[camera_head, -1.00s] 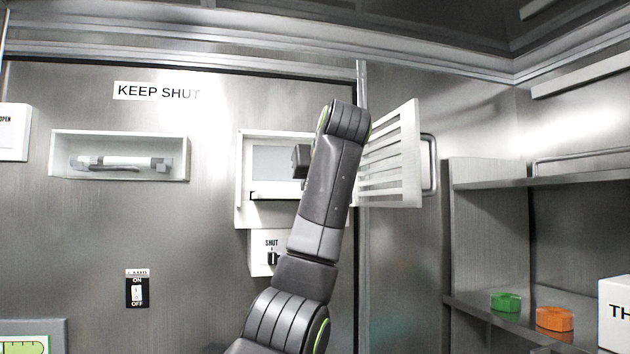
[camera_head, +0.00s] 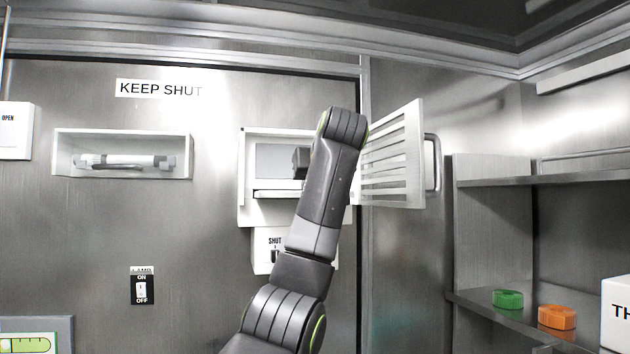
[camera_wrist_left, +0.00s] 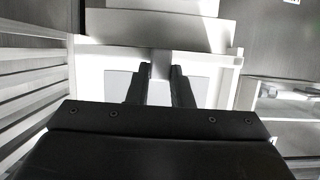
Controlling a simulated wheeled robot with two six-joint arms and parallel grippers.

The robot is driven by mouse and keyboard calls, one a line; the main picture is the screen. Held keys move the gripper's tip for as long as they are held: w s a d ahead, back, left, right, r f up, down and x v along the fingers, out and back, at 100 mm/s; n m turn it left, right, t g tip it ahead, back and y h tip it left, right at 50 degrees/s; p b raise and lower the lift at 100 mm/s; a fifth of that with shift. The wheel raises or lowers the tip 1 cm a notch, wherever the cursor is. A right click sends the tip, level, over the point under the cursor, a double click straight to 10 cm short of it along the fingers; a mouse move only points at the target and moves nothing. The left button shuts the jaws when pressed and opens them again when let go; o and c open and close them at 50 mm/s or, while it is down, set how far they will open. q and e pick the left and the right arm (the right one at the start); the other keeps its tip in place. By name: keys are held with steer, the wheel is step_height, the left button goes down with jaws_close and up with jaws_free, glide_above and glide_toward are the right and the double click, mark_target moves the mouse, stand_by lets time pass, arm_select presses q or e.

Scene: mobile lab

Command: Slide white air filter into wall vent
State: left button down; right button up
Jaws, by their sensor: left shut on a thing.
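The wall vent (camera_head: 246,205) is a white square frame on the metal wall. Its slatted door (camera_head: 413,196) stands swung open to the right. A pale flat panel (camera_head: 273,163), which looks like the white air filter, shows inside the frame, partly hidden by my left arm. My left gripper (camera_head: 301,162) is in front of the opening. In the left wrist view my left gripper (camera_wrist_left: 160,72) is shut on a narrow pale tab (camera_wrist_left: 160,62), and pale panel parts show on both sides of the fingers. How deep the filter sits cannot be told. My right gripper is out of view.
A recessed box with a flashlight-like tool (camera_head: 125,161) is left of the vent. A small box marked SHUT (camera_head: 264,262) hangs just below it. An ON/OFF switch (camera_head: 142,288) is lower left. Shelves (camera_head: 475,300) with green and orange pieces stand right.

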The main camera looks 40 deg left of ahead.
arm_select(q)
steer(key=shift+w+a+p, duration=0.8)
steer(key=shift+a+p, duration=0.1)
steer(key=shift+a, duration=0.1)
steer(key=shift+w+a+p, duration=2.05)
steer(key=shift+a+p, duration=0.3)
steer(key=shift+p, duration=0.15)
steer(key=shift+w+a, duration=0.8)
steer(key=shift+a, duration=0.2)
steer(key=c, duration=1.3)
jaws_free()
steer(key=shift+o, duration=0.5)
